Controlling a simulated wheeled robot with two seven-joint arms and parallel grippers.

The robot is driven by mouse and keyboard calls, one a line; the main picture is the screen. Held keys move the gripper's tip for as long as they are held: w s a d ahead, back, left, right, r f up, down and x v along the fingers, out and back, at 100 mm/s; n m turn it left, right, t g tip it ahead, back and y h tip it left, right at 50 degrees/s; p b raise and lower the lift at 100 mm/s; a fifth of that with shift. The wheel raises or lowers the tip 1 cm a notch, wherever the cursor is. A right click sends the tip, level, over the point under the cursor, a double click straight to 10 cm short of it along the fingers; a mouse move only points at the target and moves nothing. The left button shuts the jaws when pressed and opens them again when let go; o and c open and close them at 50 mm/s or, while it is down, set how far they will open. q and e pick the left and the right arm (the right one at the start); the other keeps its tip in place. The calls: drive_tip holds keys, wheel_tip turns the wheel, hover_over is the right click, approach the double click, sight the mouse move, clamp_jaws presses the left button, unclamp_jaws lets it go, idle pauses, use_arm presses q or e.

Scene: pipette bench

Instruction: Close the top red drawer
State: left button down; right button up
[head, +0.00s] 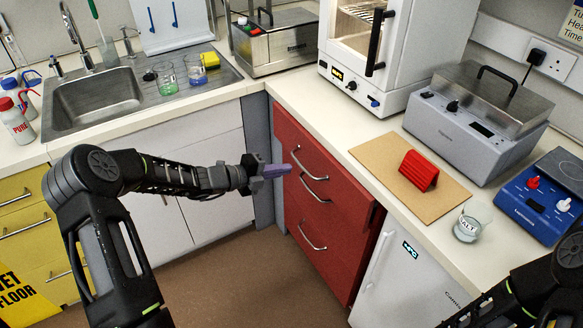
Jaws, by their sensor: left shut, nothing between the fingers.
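The red drawer unit (345,230) stands under the counter at the inside corner, with several curved metal handles on its front. The top red drawer (318,150) is the uppermost front; it looks close to flush with the unit, and I cannot tell whether a small gap is left. Its handle (310,174) shows on the front. My left gripper (283,171) is shut and empty, with its purple fingers pointing right, just left of the top drawer's handle. I cannot tell whether it touches the front. My right arm shows at the bottom right, but its gripper is out of view.
White cabinets (210,210) and yellow drawers (25,225) line the left. A small white fridge (410,280) stands right of the red unit. On the counter are a brown board (440,200) with a red rack (419,170), and a glass beaker (470,222). The brown floor ahead is clear.

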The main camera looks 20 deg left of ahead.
sight(317, 160)
use_arm(q)
drive_tip(key=x, duration=0.9)
drive_tip(key=shift+w+p, duration=0.1)
drive_tip(key=shift+p, duration=0.25)
drive_tip(key=shift+d, duration=0.1)
drive_tip(key=w+d+b, duration=0.1)
drive_tip(key=w+d, duration=0.1)
drive_tip(key=w, duration=0.1)
drive_tip(key=shift+d+f, duration=0.1)
drive_tip(key=shift+d, duration=0.15)
drive_tip(key=shift+r, duration=0.25)
